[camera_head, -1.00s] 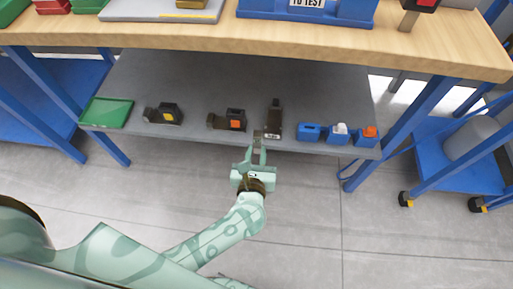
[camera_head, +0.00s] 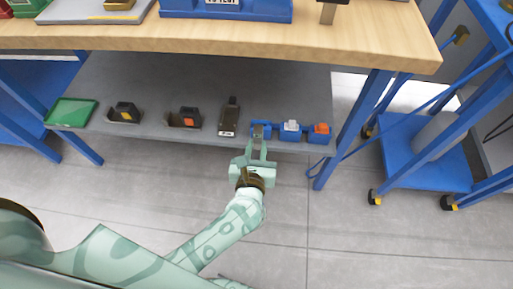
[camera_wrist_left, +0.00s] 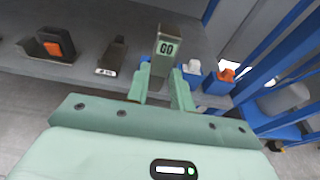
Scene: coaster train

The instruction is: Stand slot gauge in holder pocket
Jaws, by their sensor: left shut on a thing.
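The slot gauge (camera_wrist_left: 166,55), a grey-green upright bar marked "GO", is between the fingers of my left gripper (camera_wrist_left: 160,92), which is shut on it. In the head view, my left gripper (camera_head: 257,146) is at the shelf's front edge, with the gauge (camera_head: 258,131) in front of the leftmost blue holder block (camera_head: 268,127). Blue shows on both sides of the gauge in the wrist view. The gauge's lower end is hidden, so I cannot tell whether it is above or inside a pocket. My right gripper is not in view.
Blue blocks with a white piece (camera_head: 291,126) and an orange piece (camera_head: 321,128) stand to the right. A dark labelled stand (camera_head: 229,116), two dark brackets and a green tray (camera_head: 71,112) are to the left. The workbench top (camera_head: 300,38) overhangs the grey shelf.

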